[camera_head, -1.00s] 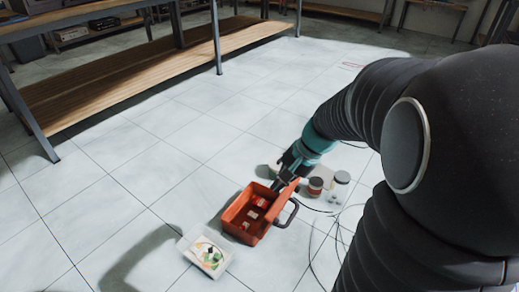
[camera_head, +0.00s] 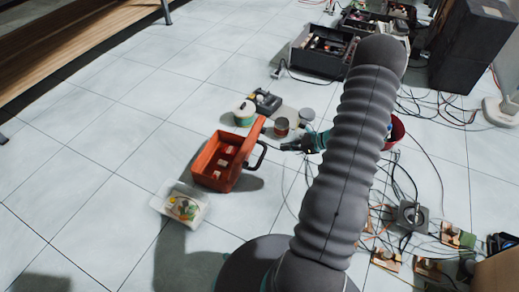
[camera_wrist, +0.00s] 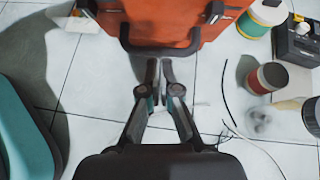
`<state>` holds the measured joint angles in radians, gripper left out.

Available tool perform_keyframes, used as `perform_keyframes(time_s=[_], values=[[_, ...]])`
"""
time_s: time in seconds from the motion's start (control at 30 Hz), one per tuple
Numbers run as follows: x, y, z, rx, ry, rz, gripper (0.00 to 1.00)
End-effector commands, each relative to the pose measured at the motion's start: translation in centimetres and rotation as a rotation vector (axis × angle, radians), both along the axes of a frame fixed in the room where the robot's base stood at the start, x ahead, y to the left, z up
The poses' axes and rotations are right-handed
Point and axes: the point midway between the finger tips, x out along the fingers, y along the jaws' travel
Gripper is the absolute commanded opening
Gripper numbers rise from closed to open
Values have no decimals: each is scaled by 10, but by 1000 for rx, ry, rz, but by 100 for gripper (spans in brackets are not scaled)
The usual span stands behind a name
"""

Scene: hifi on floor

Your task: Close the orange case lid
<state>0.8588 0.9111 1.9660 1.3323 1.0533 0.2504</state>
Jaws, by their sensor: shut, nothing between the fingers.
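The orange case (camera_head: 212,163) stands open on the tiled floor in the head view, with a few small pale items inside. Its lid (camera_head: 252,137) stands raised along the right side, with a dark handle (camera_head: 260,157) on its outer side. My gripper (camera_head: 286,147) is to the right of the case, apart from it, with its fingers pointing left. In the wrist view an orange outer face of the case (camera_wrist: 160,12) fills the top, with the dark handle (camera_wrist: 158,51) across it. My gripper (camera_wrist: 162,64) is shut and empty just below the handle; whether it touches cannot be told.
Cables and small parts crowd the right floor. The left floor is clear.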

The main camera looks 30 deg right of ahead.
Motion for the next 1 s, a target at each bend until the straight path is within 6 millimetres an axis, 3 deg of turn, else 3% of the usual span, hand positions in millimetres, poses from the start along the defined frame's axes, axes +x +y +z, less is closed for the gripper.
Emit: perform_keyframes(time_s=[0.1,0.27,0.83,1.0], values=[[-3,-10,-19,35,15,-60,0],[0,-10,-28,49,20,-81,0],[61,48,-78,47,19,-74,0],[78,62,-69,46,17,-76,0]])
